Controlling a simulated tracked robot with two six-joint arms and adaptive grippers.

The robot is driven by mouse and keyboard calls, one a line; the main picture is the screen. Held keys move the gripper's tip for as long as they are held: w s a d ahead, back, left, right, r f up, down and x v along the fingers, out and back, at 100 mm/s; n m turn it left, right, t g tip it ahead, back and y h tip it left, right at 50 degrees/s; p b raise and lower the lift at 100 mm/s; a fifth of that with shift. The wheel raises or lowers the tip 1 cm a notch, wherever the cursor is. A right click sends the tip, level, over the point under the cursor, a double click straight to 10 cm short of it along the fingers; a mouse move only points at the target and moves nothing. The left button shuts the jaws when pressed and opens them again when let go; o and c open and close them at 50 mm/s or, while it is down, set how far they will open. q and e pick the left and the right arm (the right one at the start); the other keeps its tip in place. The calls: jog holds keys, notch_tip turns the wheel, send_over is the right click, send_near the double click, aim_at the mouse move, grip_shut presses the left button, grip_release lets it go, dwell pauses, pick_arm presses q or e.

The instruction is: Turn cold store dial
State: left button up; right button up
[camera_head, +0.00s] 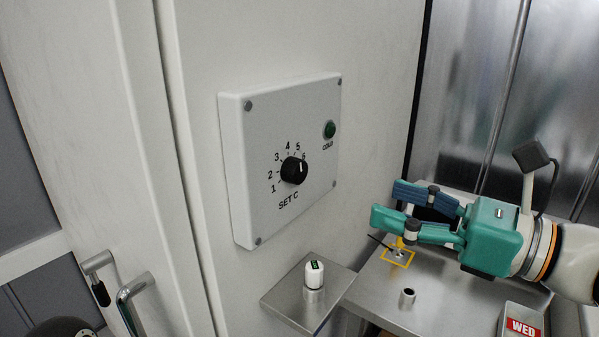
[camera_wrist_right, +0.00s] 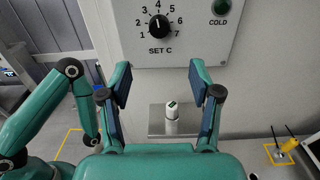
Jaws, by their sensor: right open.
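The black dial (camera_head: 294,170) sits on a white control panel (camera_head: 250,150) marked SET C, with numbers around it. The dial also shows at the top of the right wrist view (camera_wrist_right: 160,26), where its white line points up at about 4. My right gripper (camera_head: 385,205) is open and empty, to the right of and lower than the panel, apart from it. Its two blue-padded fingers (camera_wrist_right: 160,82) frame the area below the dial in the wrist view. My left gripper cannot be made out; teal linkage shows at the left of that view.
A green COLD lamp (camera_head: 329,130) is on the panel. A white-capped item (camera_head: 314,275) stands on a small metal shelf (camera_head: 282,299) below. A yellow-framed spot (camera_head: 410,261), a short metal tube (camera_head: 407,298) and a red WED sign (camera_head: 524,327) are right. Door handles (camera_head: 130,295) are at left.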

aim_at(302, 174)
jog(key=p+x, duration=0.1)
jog(key=x, duration=1.2)
jog(key=shift+w+a+p, duration=0.2)
jog(key=shift+w+p, duration=0.05)
jog(key=shift+p, duration=0.1)
